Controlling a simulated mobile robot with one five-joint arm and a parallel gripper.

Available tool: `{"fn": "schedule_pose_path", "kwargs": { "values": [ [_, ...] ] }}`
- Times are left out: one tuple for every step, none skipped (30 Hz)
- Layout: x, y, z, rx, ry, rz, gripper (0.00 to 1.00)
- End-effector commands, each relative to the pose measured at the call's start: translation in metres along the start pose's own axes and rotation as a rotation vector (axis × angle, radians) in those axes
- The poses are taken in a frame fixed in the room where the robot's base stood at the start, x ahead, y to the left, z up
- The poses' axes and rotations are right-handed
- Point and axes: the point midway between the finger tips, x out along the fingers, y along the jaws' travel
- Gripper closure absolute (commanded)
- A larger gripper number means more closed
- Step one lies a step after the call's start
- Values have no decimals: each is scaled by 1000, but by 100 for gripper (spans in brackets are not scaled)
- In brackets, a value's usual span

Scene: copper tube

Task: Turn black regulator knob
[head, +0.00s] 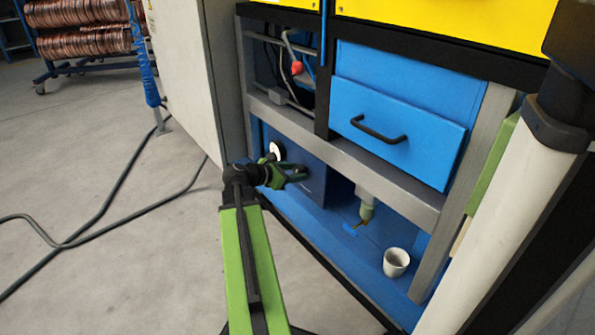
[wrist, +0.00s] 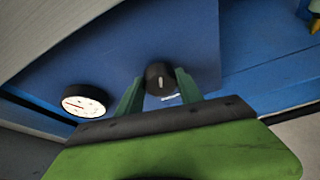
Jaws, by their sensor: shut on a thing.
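The black regulator knob (wrist: 160,77) shows in the wrist view on a blue panel (wrist: 200,40). It is round and dark with a light pointer mark. My gripper (wrist: 160,88) has its two green fingers on either side of the knob and is shut on it. In the head view my gripper (head: 297,173) reaches to the blue box face (head: 315,188) in the lower part of the machine, and the knob cannot be made out there. A round white gauge (wrist: 85,101) sits left of the knob in the wrist view and just above my gripper in the head view (head: 277,151).
Dark cables (head: 105,205) lie on the open floor at left.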

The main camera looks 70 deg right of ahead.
Motion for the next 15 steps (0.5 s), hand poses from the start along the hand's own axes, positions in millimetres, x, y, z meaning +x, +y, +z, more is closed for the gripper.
{"fn": "schedule_pose_path", "kwargs": {
  "values": [
    [-1, -6, -1, 28, 3, 1, 97],
    [-1, -6, -1, 46, 3, 8, 97],
    [-1, -6, -1, 68, 4, 17, 97],
    [0, -7, -1, 85, 4, 23, 97],
    [0, -7, -1, 100, 4, 29, 98],
    [0, -7, -1, 120, 5, 37, 97],
    [0, -7, -1, 132, 5, 42, 97],
    [0, -7, -1, 145, 5, 47, 97],
    [0, -7, -1, 159, 5, 52, 97],
    [0, -7, -1, 169, 6, 56, 97],
    [0, -7, -1, 179, 6, 60, 97],
    [0, -7, -1, 188, 6, 65, 97],
    [0, -7, -1, 194, 6, 67, 97],
    [0, -7, 0, 200, 6, 70, 97],
    [0, -7, 0, 207, 6, 72, 97]
  ]
}}
